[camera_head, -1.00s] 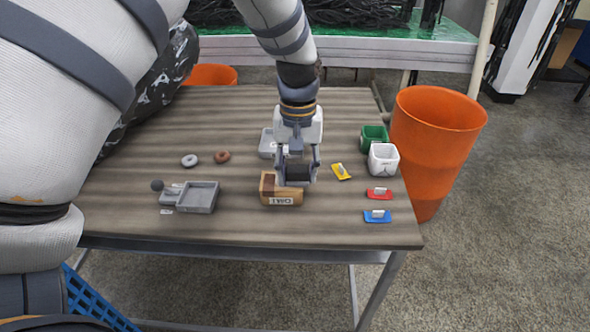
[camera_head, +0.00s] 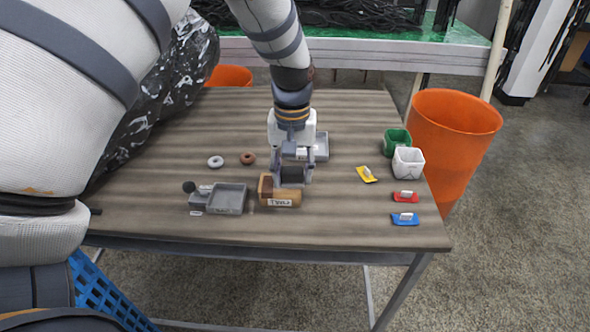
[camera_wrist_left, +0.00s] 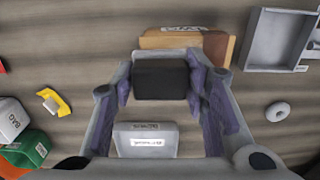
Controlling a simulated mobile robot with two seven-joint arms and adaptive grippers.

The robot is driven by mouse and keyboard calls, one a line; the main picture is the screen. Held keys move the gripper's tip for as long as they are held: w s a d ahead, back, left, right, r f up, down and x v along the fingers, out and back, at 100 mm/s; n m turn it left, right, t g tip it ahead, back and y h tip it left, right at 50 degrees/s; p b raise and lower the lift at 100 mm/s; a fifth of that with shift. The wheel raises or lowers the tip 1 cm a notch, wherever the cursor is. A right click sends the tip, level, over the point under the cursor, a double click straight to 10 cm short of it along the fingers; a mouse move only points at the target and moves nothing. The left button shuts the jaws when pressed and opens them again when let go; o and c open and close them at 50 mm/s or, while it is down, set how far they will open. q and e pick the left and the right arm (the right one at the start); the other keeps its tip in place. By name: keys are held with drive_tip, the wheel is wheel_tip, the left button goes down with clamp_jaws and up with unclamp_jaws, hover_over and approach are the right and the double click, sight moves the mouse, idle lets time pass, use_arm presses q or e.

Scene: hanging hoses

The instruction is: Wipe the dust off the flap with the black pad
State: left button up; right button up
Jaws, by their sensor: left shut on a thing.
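My left gripper (camera_head: 292,180) is shut on the black pad (camera_wrist_left: 160,82), which sits between its fingers in the left wrist view. In the head view the pad and fingers are right over or against the right part of a small wooden box (camera_head: 267,190) with a "TWO" label. The box also shows beyond the pad in the left wrist view (camera_wrist_left: 187,41). I cannot tell whether the pad touches it. No flap or dust can be made out clearly; the pad and fingers hide part of the box. My right gripper is not in view.
A grey tray (camera_head: 231,211) with a dark knob stands close left of the box. Another grey tray (camera_head: 321,147) lies behind the gripper. Two rings, yellow, red and blue handled pieces, and green (camera_head: 397,137) and white (camera_head: 408,173) bins are on the table. An orange barrel (camera_head: 455,140) stands right.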

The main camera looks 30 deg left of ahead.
sight(292, 170)
use_arm(q)
drive_tip(key=shift+s+a+r, duration=0.2)
drive_tip(key=shift+a+r, duration=0.05)
drive_tip(key=shift+r, duration=0.9)
drive_tip(key=shift+w+d+r, duration=0.15)
drive_tip(key=shift+d+r, duration=0.05)
drive_tip(key=shift+r, duration=0.45)
wheel_tip(292, 170, up, 2)
drive_tip(key=shift+a+r, duration=0.1)
drive_tip(key=shift+r, duration=1.1)
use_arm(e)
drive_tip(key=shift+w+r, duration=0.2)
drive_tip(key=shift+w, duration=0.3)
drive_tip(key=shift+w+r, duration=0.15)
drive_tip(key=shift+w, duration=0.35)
